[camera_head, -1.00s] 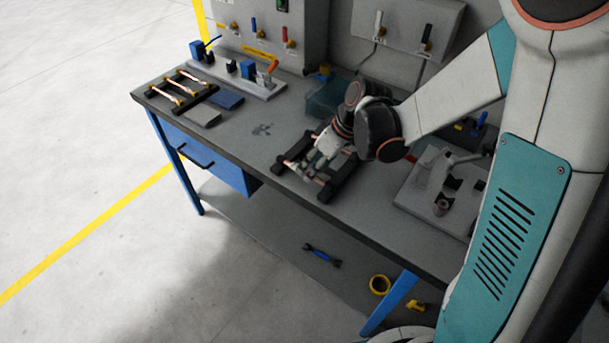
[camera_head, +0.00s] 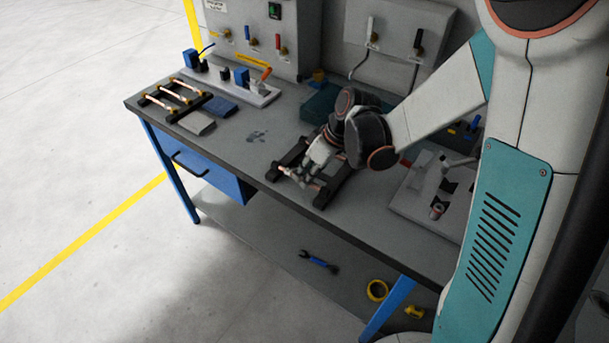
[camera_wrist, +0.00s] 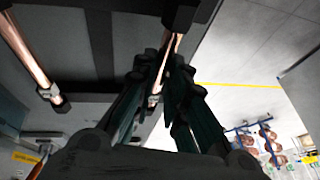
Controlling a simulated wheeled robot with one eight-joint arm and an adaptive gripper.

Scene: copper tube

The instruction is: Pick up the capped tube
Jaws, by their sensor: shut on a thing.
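My gripper (camera_head: 299,174) is down at the dark rack (camera_head: 328,197) near the front of the workbench. In the wrist view its dark fingers (camera_wrist: 165,92) are shut on a copper tube (camera_wrist: 166,62) that runs between them. The tube's far part passes by a black rack block (camera_wrist: 186,14). Its near end, with a small pale fitting, is partly hidden by the fingers. A second copper tube (camera_wrist: 26,50) with a metal end piece lies to the left, apart from the fingers. In the head view, the gripper hides much of the held tube. I cannot tell whether it is clear of the rack.
Another rack (camera_head: 186,98) with three copper tubes stands at the bench's far left, beside grey and blue pads (camera_head: 220,106). A pale fixture plate (camera_head: 421,202) lies to the right of my gripper. A control panel (camera_head: 262,32) stands behind. The bench between the racks is mostly clear.

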